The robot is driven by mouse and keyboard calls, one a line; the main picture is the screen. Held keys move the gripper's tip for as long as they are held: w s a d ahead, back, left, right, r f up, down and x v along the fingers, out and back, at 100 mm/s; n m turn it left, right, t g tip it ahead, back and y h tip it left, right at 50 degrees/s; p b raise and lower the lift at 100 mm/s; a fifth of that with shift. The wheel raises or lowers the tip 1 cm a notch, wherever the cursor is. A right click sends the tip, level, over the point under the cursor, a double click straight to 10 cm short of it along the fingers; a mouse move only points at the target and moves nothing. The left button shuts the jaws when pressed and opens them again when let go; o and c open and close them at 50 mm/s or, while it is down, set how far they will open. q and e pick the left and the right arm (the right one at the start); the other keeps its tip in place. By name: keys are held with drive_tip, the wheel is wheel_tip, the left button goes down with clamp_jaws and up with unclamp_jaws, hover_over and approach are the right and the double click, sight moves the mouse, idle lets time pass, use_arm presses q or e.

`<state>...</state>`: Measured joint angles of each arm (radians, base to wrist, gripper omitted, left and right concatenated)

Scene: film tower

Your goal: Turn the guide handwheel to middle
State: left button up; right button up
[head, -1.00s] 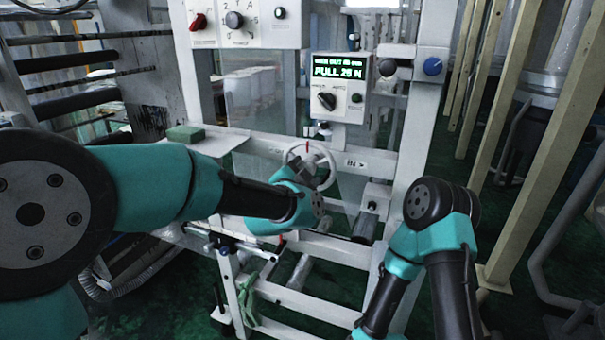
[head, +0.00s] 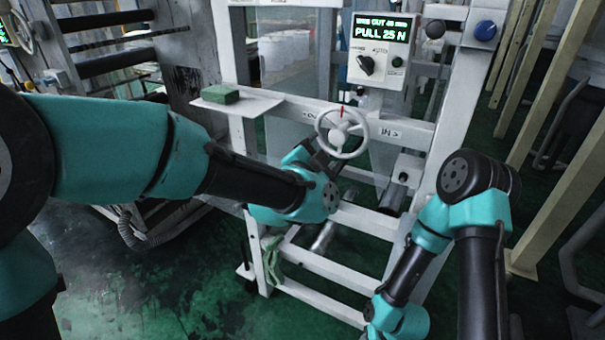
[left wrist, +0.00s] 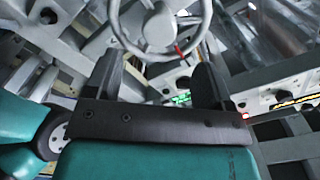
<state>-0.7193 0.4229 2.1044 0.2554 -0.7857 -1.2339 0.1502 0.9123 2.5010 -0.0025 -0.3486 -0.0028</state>
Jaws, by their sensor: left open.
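The white guide handwheel (head: 339,133) is on the frame's crossbar in the head view. A red mark shows at its top, with an IN label (head: 390,134) to its right and a partly hidden label to its left. My left gripper (head: 316,152) is just below and left of the wheel, partly hidden by its own wrist. In the left wrist view my left gripper (left wrist: 156,75) is open, with the handwheel's hub (left wrist: 160,27) and rim beyond the fingers. Nothing is held between them; I cannot tell whether a finger touches the rim. My right gripper is out of view.
A display panel (head: 381,48) above the wheel reads PULL 25 N. A green block (head: 221,94) lies on a white shelf (head: 252,105) to the left. A blue knob (head: 485,30) is at upper right. Lower white rails cross below the wheel.

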use_arm(q)
drive_tip(key=v, duration=0.9)
drive_tip(key=w+a+f+n+g+y, duration=0.1)
drive_tip(key=a+f+n+g+y, duration=0.3)
drive_tip(key=f, duration=0.6)
drive_tip(key=w+a+f+n+h, duration=0.1)
drive_tip(key=a+f, duration=0.4)
drive_tip(key=f, duration=0.5)
drive_tip(key=w+a+f+n+g+y, duration=0.1)
drive_tip(key=a+f+n+g+y, duration=0.3)
drive_tip(key=f, duration=0.6)
drive_tip(key=s+a+f+n+g, duration=0.2)
drive_tip(key=s+a+f, duration=0.2)
drive_tip(key=f, duration=0.3)
drive_tip(key=s+a+f+n+g, duration=0.2)
drive_tip(key=s+a+f+n, duration=0.1)
drive_tip(key=s+f, duration=0.3)
drive_tip(key=s+a+f+n+g+h, duration=0.1)
drive_tip(key=s+a+f+n+g, duration=0.1)
drive_tip(key=s+a+f, duration=0.3)
wheel_tip(320, 180, down, 3)
drive_tip(key=shift+s+a+f+n, duration=0.2)
drive_tip(key=shift+s+a+n, duration=0.2)
drive_tip(key=shift+s+n, duration=0.2)
drive_tip(key=shift+c, duration=0.3)
